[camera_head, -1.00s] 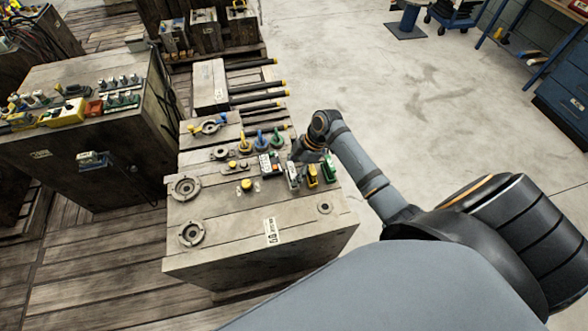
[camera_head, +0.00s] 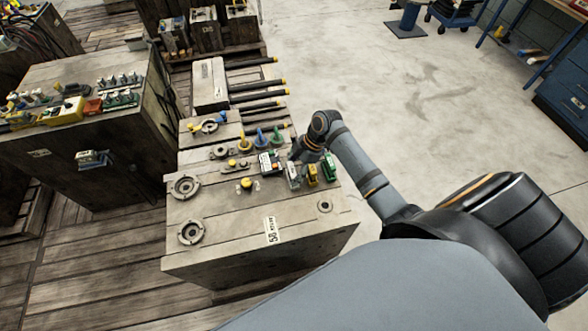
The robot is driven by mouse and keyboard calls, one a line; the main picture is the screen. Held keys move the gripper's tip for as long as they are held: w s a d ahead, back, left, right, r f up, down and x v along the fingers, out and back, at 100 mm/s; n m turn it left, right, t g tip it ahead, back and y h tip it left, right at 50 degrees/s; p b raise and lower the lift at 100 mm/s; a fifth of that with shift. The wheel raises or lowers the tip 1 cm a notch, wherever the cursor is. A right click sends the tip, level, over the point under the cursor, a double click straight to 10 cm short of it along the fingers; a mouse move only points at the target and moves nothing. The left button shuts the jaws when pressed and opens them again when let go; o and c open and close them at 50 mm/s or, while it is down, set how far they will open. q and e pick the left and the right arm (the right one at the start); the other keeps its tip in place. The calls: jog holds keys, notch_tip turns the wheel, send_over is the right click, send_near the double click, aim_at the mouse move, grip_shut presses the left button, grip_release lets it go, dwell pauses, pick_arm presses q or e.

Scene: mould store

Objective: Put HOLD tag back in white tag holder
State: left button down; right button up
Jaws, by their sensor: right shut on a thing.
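My right gripper (camera_head: 287,160) reaches in from the right over the mould block (camera_head: 235,210). It is shut on a small white tag with dark and orange marks, the HOLD tag (camera_head: 267,161), held at the gripper's left side. Its lettering is too small to read. The white tag holder (camera_head: 293,177) stands just right of and below the tag in the picture, close under the gripper. I cannot tell whether the tag touches anything below it. My left gripper is not in view.
Yellow (camera_head: 312,176) and green (camera_head: 329,170) holders stand right of the white one. Yellow, blue and green knobs (camera_head: 261,137) stand behind the tag. A yellow button (camera_head: 247,184) is to its left. The block's front is mostly clear.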

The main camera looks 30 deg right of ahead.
jog(key=o, duration=1.2)
jog(key=shift+c, duration=0.2)
jog(key=v, duration=1.2)
